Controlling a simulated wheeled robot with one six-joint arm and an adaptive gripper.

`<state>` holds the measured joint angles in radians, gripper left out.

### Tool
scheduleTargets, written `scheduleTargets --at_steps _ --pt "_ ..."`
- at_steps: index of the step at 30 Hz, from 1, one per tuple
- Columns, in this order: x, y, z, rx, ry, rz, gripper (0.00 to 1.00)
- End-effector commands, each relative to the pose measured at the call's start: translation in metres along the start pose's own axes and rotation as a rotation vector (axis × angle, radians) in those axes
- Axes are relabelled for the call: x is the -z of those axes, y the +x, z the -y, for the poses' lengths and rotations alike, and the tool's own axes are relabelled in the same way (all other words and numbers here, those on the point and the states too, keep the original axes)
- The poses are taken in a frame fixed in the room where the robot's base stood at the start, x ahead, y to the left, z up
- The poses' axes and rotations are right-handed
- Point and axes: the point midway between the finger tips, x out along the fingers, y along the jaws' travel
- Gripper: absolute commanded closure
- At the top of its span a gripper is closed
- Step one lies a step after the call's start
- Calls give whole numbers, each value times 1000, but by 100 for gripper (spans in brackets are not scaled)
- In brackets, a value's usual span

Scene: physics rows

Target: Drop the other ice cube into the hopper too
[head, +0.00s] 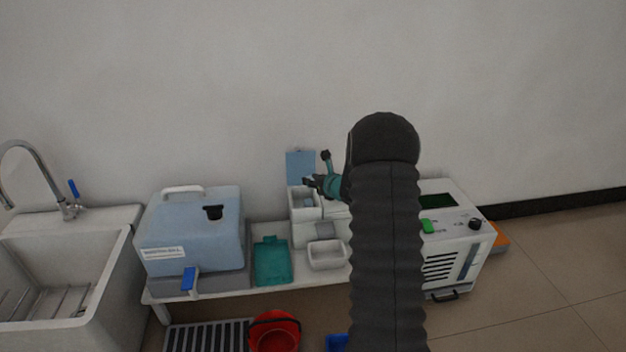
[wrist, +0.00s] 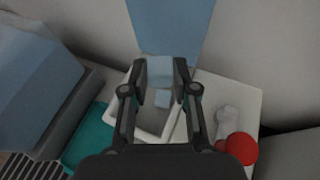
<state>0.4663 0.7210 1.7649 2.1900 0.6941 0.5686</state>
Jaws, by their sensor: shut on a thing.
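My gripper (head: 312,182) is over the open white hopper (head: 293,207) of the machine on the bench. In the wrist view, my gripper (wrist: 160,76) is shut on a pale blue ice cube (wrist: 159,69) held between its fingertips. The hopper also shows below the fingers in the wrist view (wrist: 145,128). Another pale blue cube (wrist: 162,99) shows inside it. The blue hopper lid (head: 300,164) stands open at the back. The held cube is too small to make out in the head view.
A blue box-shaped machine (head: 190,230) and a teal tray (head: 272,260) stand left of the hopper. A small white bin (head: 326,256) is in front. A white device (head: 455,240) stands right. A red bucket (head: 274,330) is below. My arm hides part of the bench.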

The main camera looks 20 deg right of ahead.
Motion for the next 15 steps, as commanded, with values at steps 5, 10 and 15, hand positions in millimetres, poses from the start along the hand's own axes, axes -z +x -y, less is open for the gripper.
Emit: scheduleTargets --at_steps 5,10,15 --pt "18 7 0 -1 0 -1 91" --pt "36 14 0 0 0 -2 91" --pt "47 19 0 -1 0 0 91"
